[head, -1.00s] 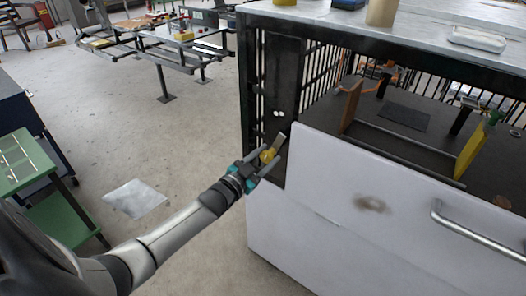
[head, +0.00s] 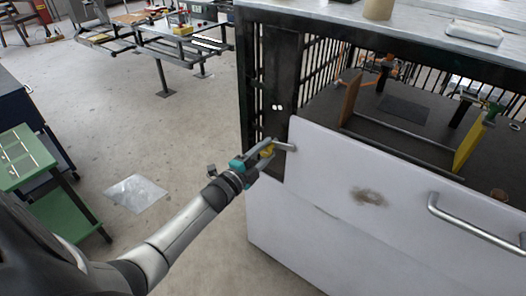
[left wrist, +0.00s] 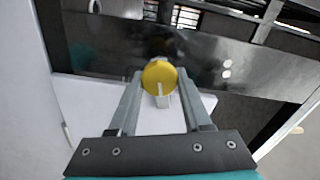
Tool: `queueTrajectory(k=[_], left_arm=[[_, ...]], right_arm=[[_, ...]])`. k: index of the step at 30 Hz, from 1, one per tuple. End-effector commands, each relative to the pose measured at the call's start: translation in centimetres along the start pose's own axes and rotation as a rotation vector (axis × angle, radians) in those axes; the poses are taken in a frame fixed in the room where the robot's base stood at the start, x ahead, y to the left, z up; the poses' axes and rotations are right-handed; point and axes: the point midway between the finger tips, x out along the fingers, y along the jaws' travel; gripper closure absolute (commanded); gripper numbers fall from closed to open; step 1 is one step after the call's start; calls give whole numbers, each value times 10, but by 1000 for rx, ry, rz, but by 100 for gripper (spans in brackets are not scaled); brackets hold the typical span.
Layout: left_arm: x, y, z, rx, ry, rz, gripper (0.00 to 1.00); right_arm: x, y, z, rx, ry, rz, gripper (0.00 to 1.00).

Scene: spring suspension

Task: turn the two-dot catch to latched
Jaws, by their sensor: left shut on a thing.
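The two-dot catch has a yellow round knob (left wrist: 159,75) and a short grey bar (head: 285,147). It sits on a dark post (head: 282,75) below two white dots (head: 277,107). In the head view the bar points right, nearly level, and reaches over the upper left corner of the white panel (head: 330,165). In the left wrist view the bar points toward the gripper, in front of the white panel. My left gripper (head: 268,150) is shut on the yellow knob, a finger on each side. The fingers hide part of the knob in the head view. My right gripper is not in view.
The white panel has a metal handle (head: 470,222) and a dark smudge. Behind it is a barred bay with a yellow board (head: 469,147) and a brown board (head: 350,97). A green cart (head: 50,200) stands at left.

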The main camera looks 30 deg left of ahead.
Motion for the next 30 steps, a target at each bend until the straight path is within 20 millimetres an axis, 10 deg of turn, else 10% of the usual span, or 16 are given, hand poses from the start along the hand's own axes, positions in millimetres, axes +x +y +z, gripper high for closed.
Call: queueTrajectory(k=[30], left_arm=[[1, 0, 12, 276, -22, -8, 100]], right_arm=[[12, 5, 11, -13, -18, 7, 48]])
